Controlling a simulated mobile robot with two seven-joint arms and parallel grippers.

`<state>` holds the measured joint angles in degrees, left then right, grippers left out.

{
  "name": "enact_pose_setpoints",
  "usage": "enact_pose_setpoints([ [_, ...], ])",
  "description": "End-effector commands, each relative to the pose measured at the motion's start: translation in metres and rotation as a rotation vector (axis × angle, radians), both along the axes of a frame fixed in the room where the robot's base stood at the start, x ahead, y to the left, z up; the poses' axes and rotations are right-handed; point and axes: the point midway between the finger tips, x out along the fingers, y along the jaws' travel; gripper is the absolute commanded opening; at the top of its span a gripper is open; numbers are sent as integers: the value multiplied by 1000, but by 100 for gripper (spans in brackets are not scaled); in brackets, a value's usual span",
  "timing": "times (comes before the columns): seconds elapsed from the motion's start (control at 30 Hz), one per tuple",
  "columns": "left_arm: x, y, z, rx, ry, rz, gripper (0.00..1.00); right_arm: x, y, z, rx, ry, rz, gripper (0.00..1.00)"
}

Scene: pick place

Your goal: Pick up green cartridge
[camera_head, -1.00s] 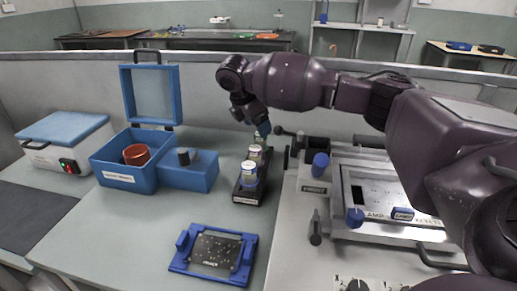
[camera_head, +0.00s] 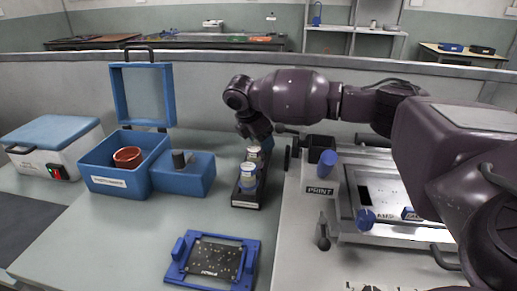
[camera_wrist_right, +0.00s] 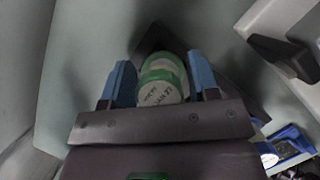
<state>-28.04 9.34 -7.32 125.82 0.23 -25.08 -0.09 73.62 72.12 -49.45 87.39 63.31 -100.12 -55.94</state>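The green cartridge (camera_wrist_right: 163,82), with a white lettered label, shows in the right wrist view. It lies between the two blue fingers of my right gripper (camera_wrist_right: 161,72), which stand apart on either side of it. Whether they touch it is hard to tell. In the head view my right gripper (camera_head: 262,138) points down over the far end of a dark rack (camera_head: 249,200), and its fingertips are mostly hidden. A blue and white cartridge (camera_head: 248,176) stands at the rack's near end, with another white-topped cartridge (camera_head: 254,153) behind it. My left gripper is out of view.
A blue frame with a dark plate (camera_head: 213,260) lies in front. A printing machine (camera_head: 350,205) stands to the right.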

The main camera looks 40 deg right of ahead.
Motion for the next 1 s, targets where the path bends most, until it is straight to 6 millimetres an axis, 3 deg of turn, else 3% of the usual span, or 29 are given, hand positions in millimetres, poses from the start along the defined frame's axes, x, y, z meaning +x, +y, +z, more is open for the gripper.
enact_pose_setpoints([
  [0.03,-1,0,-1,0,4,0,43,0,0,0,0,1,0,47],
  [0.3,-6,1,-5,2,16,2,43,0,0,-1,0,2,0,7],
  [0.67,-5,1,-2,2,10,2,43,0,0,10,0,-2,0,7],
  [0.87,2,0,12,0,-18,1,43,0,1,49,1,-10,-1,7],
  [1.0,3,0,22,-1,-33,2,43,0,0,87,2,-13,-2,7],
])
